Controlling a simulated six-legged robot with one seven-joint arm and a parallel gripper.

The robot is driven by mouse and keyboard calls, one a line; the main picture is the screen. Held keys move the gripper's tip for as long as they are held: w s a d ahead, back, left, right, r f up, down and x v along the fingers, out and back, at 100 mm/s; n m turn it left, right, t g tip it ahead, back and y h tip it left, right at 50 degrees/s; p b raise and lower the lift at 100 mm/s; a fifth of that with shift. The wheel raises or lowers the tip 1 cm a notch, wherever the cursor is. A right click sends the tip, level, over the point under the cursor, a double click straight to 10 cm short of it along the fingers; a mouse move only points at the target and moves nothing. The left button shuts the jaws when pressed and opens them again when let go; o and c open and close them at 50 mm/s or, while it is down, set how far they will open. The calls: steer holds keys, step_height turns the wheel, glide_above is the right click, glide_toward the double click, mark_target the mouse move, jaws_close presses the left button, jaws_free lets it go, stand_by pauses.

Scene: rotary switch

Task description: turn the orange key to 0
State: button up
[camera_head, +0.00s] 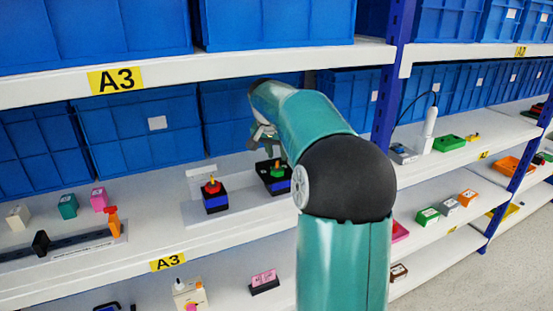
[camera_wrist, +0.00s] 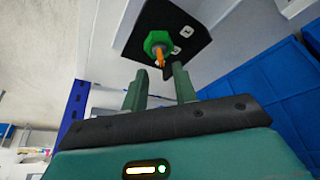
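The orange key (camera_wrist: 160,60) stands out of a green hexagonal collar (camera_wrist: 157,41) on a black switch face (camera_wrist: 168,22) in the wrist view. Small white labels lie on the face beside the collar; I cannot read them surely. In the head view the switch box (camera_head: 276,187) is black and blue, with the orange key (camera_head: 279,168) on top, partly hidden by my arm. My gripper (camera_wrist: 159,80) is open, its two green fingers apart and empty, with the key just beyond the tips, roughly between them. In the head view my gripper (camera_head: 264,137) is just above and left of the switch.
A similar black and blue box with a red knob (camera_head: 213,187) stands left of the switch on the same white shelf (camera_head: 165,232). Blue bins (camera_head: 140,127) line the back. The upper shelf (camera_head: 200,68) overhangs. A blue upright (camera_head: 388,95) stands to the right.

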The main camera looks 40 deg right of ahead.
mark_target(278, 164)
steer(key=shift+x, duration=1.45)
steer(key=shift+a, duration=0.2)
jaws_close()
